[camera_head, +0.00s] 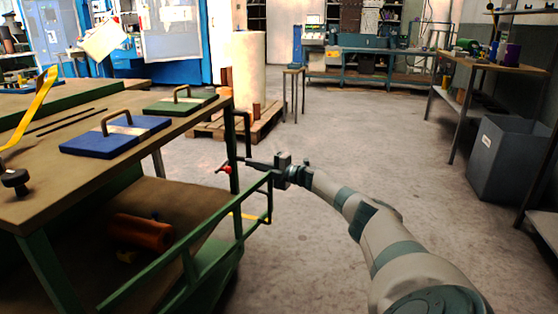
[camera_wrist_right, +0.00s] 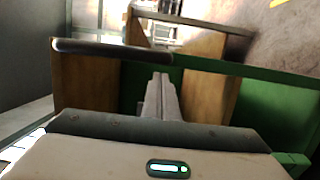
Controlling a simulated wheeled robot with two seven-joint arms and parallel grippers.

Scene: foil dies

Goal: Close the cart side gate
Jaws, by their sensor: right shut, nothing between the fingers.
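The cart (camera_head: 75,182) stands at the left with a wooden top and a green frame. Its green side gate (camera_head: 190,262) is a railed panel along the lower right side. The gate's far end (camera_head: 269,200) stands out to the right of the cart's corner post (camera_head: 235,150), with a gap between them. A red knob (camera_head: 225,170) sits by that post. My right gripper (camera_head: 258,164) is shut and empty, just above the gate's far end; I cannot tell whether it touches. In the right wrist view its fingers (camera_wrist_right: 160,92) point toward a green rail (camera_wrist_right: 215,67). My left gripper is out of view.
A blue die (camera_head: 115,137) and a green die (camera_head: 180,102), both with handles, lie on the cart top. An orange-brown roll (camera_head: 140,232) lies on the lower shelf. A pallet (camera_head: 215,125) with a white roll (camera_head: 248,70) stands behind. Floor on the right is clear up to a grey bin (camera_head: 507,160).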

